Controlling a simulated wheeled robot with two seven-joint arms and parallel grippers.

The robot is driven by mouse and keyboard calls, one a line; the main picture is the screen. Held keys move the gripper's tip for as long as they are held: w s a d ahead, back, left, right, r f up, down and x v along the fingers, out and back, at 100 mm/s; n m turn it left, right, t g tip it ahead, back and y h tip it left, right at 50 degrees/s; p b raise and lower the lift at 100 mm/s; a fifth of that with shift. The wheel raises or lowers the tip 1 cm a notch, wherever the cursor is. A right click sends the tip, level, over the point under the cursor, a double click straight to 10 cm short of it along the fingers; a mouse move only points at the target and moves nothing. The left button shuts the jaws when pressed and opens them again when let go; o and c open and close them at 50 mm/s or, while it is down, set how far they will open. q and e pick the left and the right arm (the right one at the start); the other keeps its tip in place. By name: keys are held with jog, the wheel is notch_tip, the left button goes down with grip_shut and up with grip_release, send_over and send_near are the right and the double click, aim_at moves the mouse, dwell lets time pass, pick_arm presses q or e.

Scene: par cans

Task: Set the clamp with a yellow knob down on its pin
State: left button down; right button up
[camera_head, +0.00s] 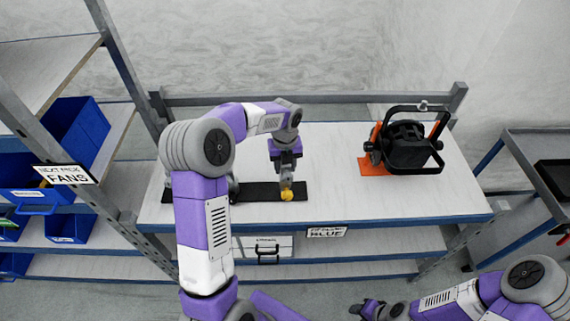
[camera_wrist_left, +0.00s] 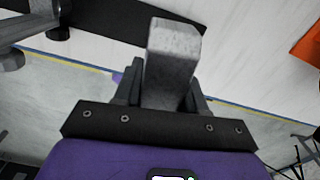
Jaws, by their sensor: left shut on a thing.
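The yellow knob of the clamp (camera_head: 287,195) shows just below my left gripper (camera_head: 286,183), over the right part of a black strip (camera_head: 258,191) on the table. My left gripper is shut on the clamp. In the left wrist view a grey block-shaped part of the clamp (camera_wrist_left: 172,60) stands between the fingers, and the black strip (camera_wrist_left: 115,15) lies behind it. I cannot make out the pin or whether the clamp touches the strip. My right gripper (camera_head: 366,308) is low at the bottom, away from the table; its jaws are too small to read.
A black lamp (camera_head: 408,150) with a yoke stands on an orange mat (camera_head: 372,166) at the table's right. A grey item (camera_head: 233,188) stands on the strip's left part, partly hidden by my arm. Blue bins (camera_head: 75,133) fill the left shelf. The table's middle (camera_head: 335,160) is clear.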

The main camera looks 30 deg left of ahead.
pick_arm(q)
jog(key=shift+f+b, duration=0.45)
jog(key=shift+f, duration=0.5)
jog(key=shift+c, duration=0.4)
grip_release()
jog(key=shift+r, duration=0.1)
dwell(0.5)
jog(key=shift+r+p, duration=4.85)
jog(key=shift+r, duration=0.6)
jog(key=shift+f, duration=0.1)
